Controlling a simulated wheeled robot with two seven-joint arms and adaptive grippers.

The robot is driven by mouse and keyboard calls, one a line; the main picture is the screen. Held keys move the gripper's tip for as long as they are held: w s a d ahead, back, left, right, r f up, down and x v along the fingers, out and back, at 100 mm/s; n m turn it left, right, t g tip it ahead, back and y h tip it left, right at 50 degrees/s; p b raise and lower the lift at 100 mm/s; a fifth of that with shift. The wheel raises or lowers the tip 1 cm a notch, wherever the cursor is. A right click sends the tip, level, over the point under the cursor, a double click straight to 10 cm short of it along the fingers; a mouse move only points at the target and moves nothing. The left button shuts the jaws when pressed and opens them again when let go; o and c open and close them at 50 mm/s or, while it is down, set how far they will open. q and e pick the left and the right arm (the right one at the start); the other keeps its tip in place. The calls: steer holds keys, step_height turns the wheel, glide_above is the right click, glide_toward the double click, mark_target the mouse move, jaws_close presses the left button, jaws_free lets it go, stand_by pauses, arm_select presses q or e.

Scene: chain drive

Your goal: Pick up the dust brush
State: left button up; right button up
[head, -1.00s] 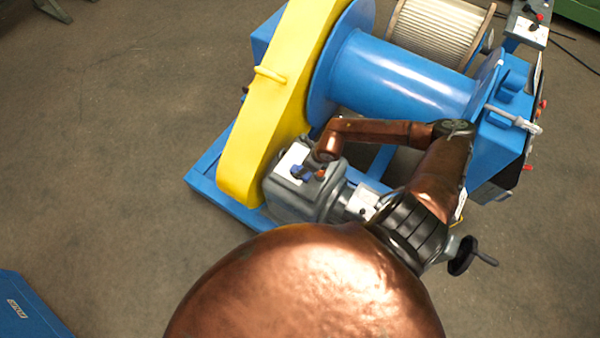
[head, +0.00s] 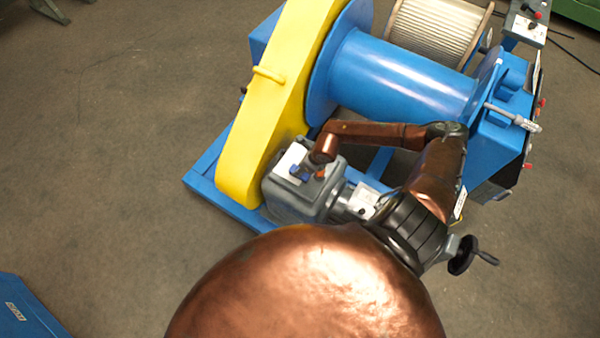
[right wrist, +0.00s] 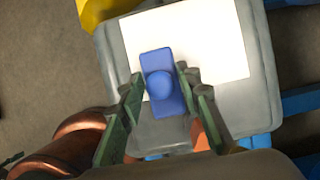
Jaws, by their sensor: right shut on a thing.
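The dust brush appears as a small blue block with a round blue knob (right wrist: 160,85) in the right wrist view. It is over a white sheet (right wrist: 215,40) on the grey housing (right wrist: 245,105); I cannot tell if it touches the sheet. My right gripper (right wrist: 164,82) has its green fingers on either side of the block, shut on it. In the head view the brush shows as a small blue patch (head: 296,171) beside my copper right wrist. Any bristles are hidden. My left gripper is not in view.
A yellow guard (head: 262,100) rises left of the grey housing, with a blue drum (head: 400,75) behind. A black hand crank (head: 463,255) sticks out at the right. A blue case (head: 25,310) is at lower left. Open floor lies to the left.

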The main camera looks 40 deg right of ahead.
steer(key=shift+c, duration=1)
steer(key=shift+r, duration=0.1)
step_height(320, 180, up, 10)
steer(key=shift+f+p, duration=0.1)
steer(key=shift+p, duration=0.6)
